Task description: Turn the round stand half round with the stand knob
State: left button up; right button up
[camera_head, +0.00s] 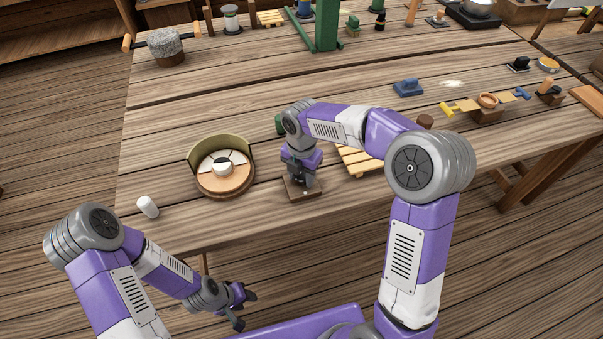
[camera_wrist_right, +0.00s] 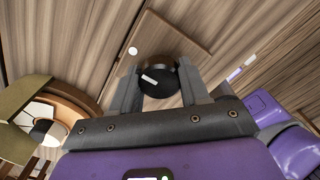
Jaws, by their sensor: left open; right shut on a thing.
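The round stand (camera_head: 208,187) is a low wooden disc on the table, left of centre. It carries a curved olive wall at its back, pale wedge-shaped pieces and a small white round piece. Part of it also shows in the right wrist view (camera_wrist_right: 62,110). The stand knob (camera_wrist_right: 158,80) is black with a white mark and stands on a square wooden base (camera_head: 310,194) to the right of the stand. My right gripper (camera_head: 301,180) points down and is shut on the knob, mostly hiding it in the head view. My left gripper (camera_head: 243,306) is open and empty, off the table's front edge.
A white cylinder (camera_head: 148,206) lies near the table's front left corner. A slatted wooden rack (camera_head: 358,161) is partly behind my right arm. A blue block (camera_head: 408,87) and a grey-topped round block (camera_head: 166,48) stand further back.

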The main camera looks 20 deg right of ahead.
jog(key=m+p, duration=0.2)
jog(key=m, duration=0.2)
jog(key=shift+r+p, duration=0.15)
jog(key=shift+p, duration=0.15)
jog(key=m+p, duration=0.1)
jog(key=m, duration=0.2)
jog(key=shift+d+m, duration=0.1)
jog(key=shift+m, duration=0.3)
jog(key=m+p, duration=0.1)
jog(key=m, duration=0.3)
jog(key=shift+m+p, duration=0.3)
jog(key=shift+p, duration=0.05)
jog(key=m, duration=0.4)
jog(key=shift+p, duration=0.4)
jog(key=m, duration=0.6)
jog(key=shift+s+p, duration=0.1)
jog(key=shift+p, duration=0.3)
jog(key=m+p, duration=0.1)
jog(key=m, duration=0.3)
jog(key=m+p, duration=0.1)
jog(key=m, duration=0.4)
jog(key=shift+m+p, duration=0.8)
jog(key=shift+m, duration=1.3)
jog(key=shift+f, duration=0.2)
